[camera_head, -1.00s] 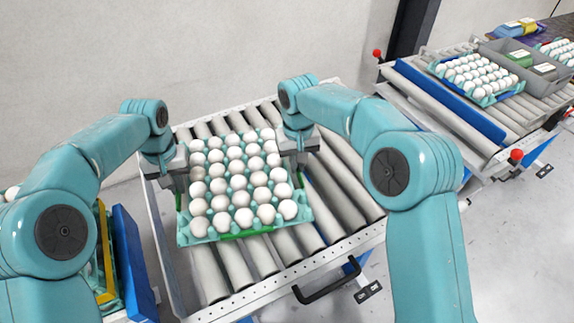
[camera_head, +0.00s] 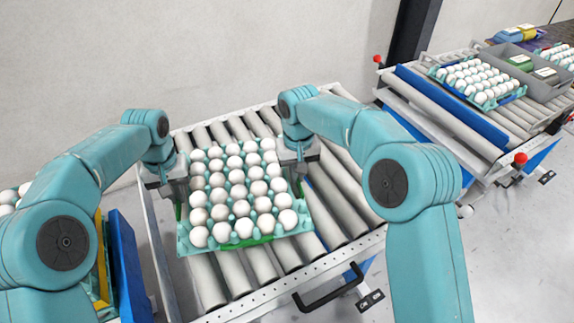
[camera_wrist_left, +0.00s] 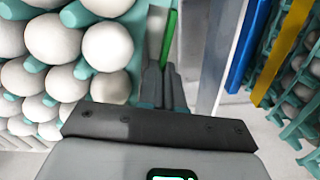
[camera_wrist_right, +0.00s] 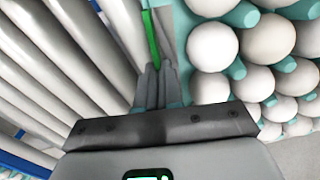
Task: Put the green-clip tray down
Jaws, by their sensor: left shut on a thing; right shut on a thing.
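The green-clip tray (camera_head: 315,228) is teal, filled with white eggs, and sits over the roller conveyor (camera_head: 208,282) in the head view. A green clip (camera_head: 240,243) shows along its front edge. My left gripper (camera_head: 178,196) is shut on the tray's left edge, and my right gripper (camera_head: 299,176) is shut on its right edge. Green strips also show at the fingertips in the left wrist view (camera_wrist_left: 168,38) and the right wrist view (camera_wrist_right: 151,38). I cannot tell whether the tray's underside touches the rollers.
A second conveyor at the right holds another egg tray (camera_head: 487,97) and a grey bin (camera_head: 545,92), with a blue rail (camera_head: 450,108) along it. A blue panel (camera_head: 130,265) stands at lower left, beside more egg trays. Bare rollers lie right of the held tray.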

